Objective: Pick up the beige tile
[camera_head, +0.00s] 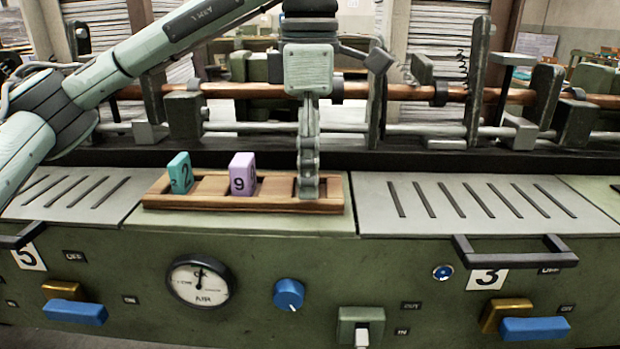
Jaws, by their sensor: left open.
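A wooden rack (225,204) lies on the green machine top and holds a teal tile (180,173) marked 2 and a purple tile (242,174) marked 9, both upright. I see no beige tile; the right end of the rack is partly covered by my gripper. My left gripper (308,188) points straight down over the right end of the rack, to the right of the purple tile. It is open and seen edge-on, so its fingers overlap and the gap between them is hidden. My right gripper is out of view.
Slotted grey panels (470,200) flank the rack. Behind it run a copper rod (410,92) and several dark upright brackets. The front panel carries a gauge (200,281), a blue knob (289,294) and two dark handles, one (515,257) at the right.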

